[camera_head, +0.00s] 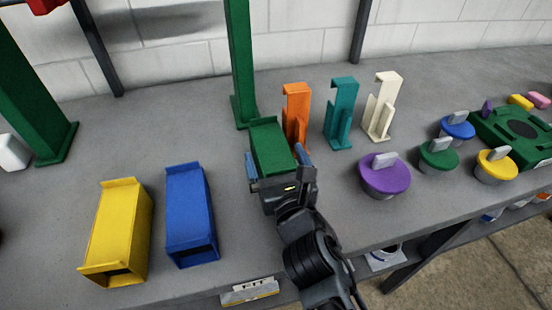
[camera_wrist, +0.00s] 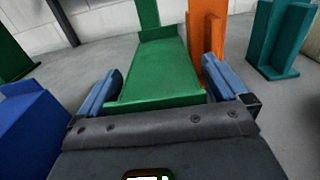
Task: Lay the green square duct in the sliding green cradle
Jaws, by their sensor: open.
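The green square duct (camera_head: 271,144) lies on the grey bench, close in front of the orange upright piece. It has raised flanges at its ends. My gripper (camera_head: 277,162) is at the duct's near end with one blue finger on each side of it. In the wrist view the fingers of my gripper (camera_wrist: 161,78) stand apart, with the green duct (camera_wrist: 153,70) between them; they do not look closed on it. I cannot make out a green cradle for certain in either view.
Yellow (camera_head: 119,229) and blue (camera_head: 189,212) ducts lie left. Orange (camera_head: 296,112), teal (camera_head: 342,110) and cream (camera_head: 381,106) uprights stand behind right. A green post (camera_head: 239,60) rises behind the duct. Several knobbed discs, one purple (camera_head: 385,174), and a green box (camera_head: 512,134) are right.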

